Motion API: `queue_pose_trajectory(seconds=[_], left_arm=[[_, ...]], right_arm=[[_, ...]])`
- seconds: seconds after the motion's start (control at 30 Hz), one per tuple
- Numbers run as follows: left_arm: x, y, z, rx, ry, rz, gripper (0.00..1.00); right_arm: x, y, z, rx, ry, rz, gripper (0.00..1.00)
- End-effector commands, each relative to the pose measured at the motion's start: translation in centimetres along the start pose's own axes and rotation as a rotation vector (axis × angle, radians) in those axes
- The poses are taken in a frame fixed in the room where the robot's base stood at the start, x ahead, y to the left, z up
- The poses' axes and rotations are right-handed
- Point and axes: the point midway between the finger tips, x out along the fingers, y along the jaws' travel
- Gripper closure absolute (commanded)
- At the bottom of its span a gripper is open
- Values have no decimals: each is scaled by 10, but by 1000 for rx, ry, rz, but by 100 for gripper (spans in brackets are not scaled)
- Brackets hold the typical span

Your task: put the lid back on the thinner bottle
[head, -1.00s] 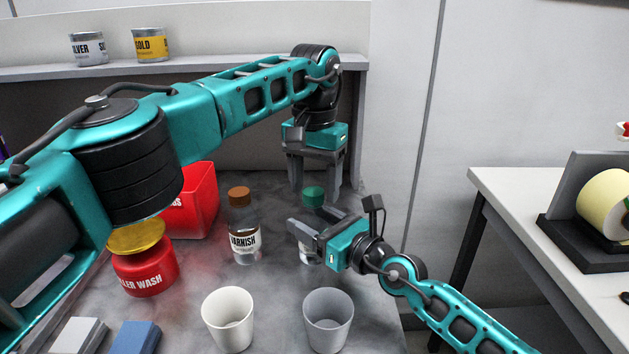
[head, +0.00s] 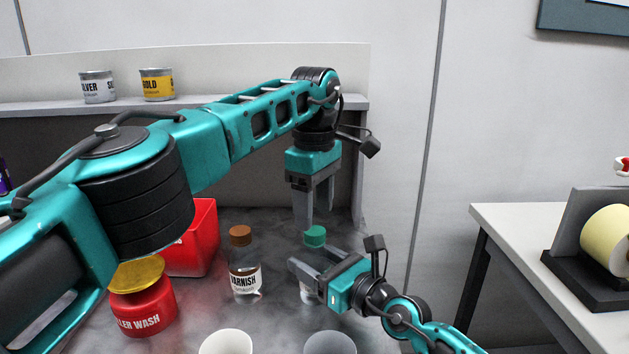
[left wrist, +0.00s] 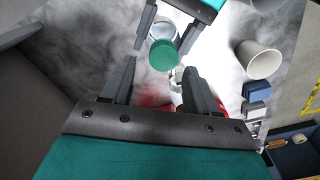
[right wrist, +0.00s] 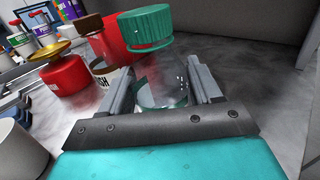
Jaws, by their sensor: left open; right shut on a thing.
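The thinner bottle (head: 308,292) is a small clear bottle standing on the worktop. My right gripper (head: 311,259) is shut around its body; the fingers also show in the right wrist view (right wrist: 163,72). The green lid (head: 314,236) is at the bottle's top, above the right fingers. It also shows in the left wrist view (left wrist: 163,55) and right wrist view (right wrist: 148,27). It appears to sit on the mouth; I cannot tell if it is screwed tight. My left gripper (head: 316,207) is open, pointing down just above the lid, with nothing between its fingers.
The brown-capped varnish bottle (head: 245,275) stands left of the thinner. A red bin (head: 193,240) and a red roller wash container (head: 145,308) are farther left. Two cups (head: 226,343) (head: 330,344) stand in front. Silver (head: 97,88) and gold (head: 157,85) tins sit on the shelf.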

Motion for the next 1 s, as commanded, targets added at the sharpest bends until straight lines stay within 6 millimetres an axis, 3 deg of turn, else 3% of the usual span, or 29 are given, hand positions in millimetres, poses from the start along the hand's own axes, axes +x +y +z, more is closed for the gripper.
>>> queue_pose_trajectory(seconds=[1.0], left_arm=[[-39,-4,3,-2011,-3,-2,41]], right_arm=[[0,0,-1,0,1,0,100]])
